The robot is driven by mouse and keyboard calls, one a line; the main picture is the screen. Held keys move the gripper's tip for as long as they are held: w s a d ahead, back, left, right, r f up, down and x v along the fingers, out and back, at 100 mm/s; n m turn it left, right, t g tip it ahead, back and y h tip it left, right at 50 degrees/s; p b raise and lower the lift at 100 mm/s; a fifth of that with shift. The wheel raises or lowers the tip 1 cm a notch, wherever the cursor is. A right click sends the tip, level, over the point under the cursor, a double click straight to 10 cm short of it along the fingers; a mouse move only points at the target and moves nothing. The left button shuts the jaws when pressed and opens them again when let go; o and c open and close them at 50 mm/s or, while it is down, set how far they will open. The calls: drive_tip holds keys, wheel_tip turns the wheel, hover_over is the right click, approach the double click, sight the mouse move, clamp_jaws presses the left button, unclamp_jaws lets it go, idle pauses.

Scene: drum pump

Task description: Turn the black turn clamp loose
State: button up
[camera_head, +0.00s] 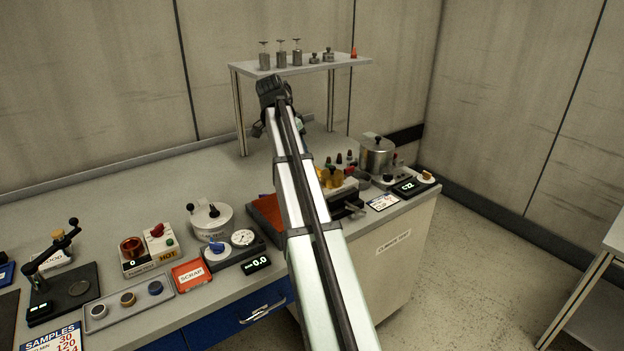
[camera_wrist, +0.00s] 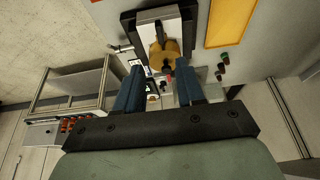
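In the wrist view, the two blue fingers of my gripper (camera_wrist: 158,66) stand apart with nothing held between them. Beyond them is a yellow fitting (camera_wrist: 164,47) on a pale block with a dark frame. A small dark part (camera_wrist: 168,66) sits at its near end; I cannot tell whether it is the black turn clamp. In the head view, my gripper (camera_head: 273,92) is raised near the shelf, small and dark. The yellow fitting (camera_head: 333,177) shows beside my arm, which covers part of the equipment there. No turn clamp can be clearly made out.
A metal pot (camera_head: 377,156) stands at the bench's right end. A white pot (camera_head: 211,219), dial gauge (camera_head: 242,238) and sample tray (camera_head: 130,300) stand left of my arm. The back bench is fairly clear.

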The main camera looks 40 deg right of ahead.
drive_tip(key=x, duration=1.3)
drive_tip(key=shift+f, duration=0.3)
drive_tip(key=shift+c, duration=0.4)
clamp_jaws()
